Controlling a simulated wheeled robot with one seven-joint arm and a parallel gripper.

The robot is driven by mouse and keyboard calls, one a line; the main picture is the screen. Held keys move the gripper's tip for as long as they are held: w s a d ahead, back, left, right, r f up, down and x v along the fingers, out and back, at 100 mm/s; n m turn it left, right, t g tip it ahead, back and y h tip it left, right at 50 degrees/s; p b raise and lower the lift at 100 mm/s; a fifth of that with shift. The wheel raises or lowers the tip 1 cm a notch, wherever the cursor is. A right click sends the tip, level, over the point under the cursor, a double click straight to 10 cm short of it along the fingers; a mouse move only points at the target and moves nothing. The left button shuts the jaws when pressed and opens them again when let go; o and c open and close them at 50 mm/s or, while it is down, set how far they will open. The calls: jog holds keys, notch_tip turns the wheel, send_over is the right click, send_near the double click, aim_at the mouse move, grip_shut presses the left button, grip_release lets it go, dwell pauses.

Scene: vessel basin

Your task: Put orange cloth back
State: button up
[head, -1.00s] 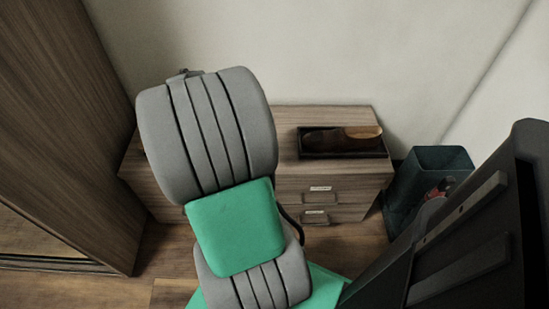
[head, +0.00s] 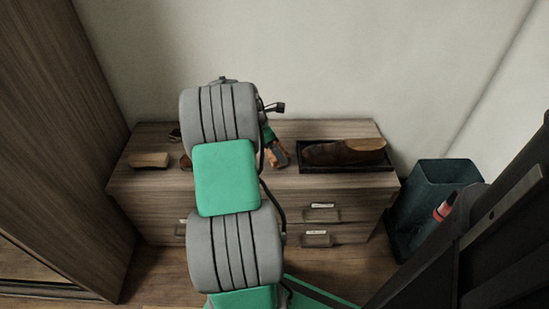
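My arm reaches over the wooden drawer cabinet, and its grey and green links hide part of the top. The end of my gripper (head: 279,156) shows just right of the arm, low over the cabinet top and left of the black tray. A small orange patch (head: 270,146) shows right at the gripper; I cannot tell whether it is the orange cloth or part of the gripper. The fingers are too small and too covered to tell if they are open or shut. No orange cloth shows clearly elsewhere.
A brown shoe (head: 345,151) lies in the black tray (head: 345,169) on the cabinet (head: 155,190). A brush-like block (head: 149,160) lies at left. A teal bin (head: 432,190) stands right, with a red-orange item (head: 444,208) showing at it. A tall wooden cupboard (head: 65,130) bounds the left.

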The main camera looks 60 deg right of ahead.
notch_tip(320, 180, down, 3)
jog(key=shift+r+b, duration=0.1)
jog(key=shift+b, duration=0.25)
jog(key=shift+a, duration=0.1)
jog(key=o, duration=0.9)
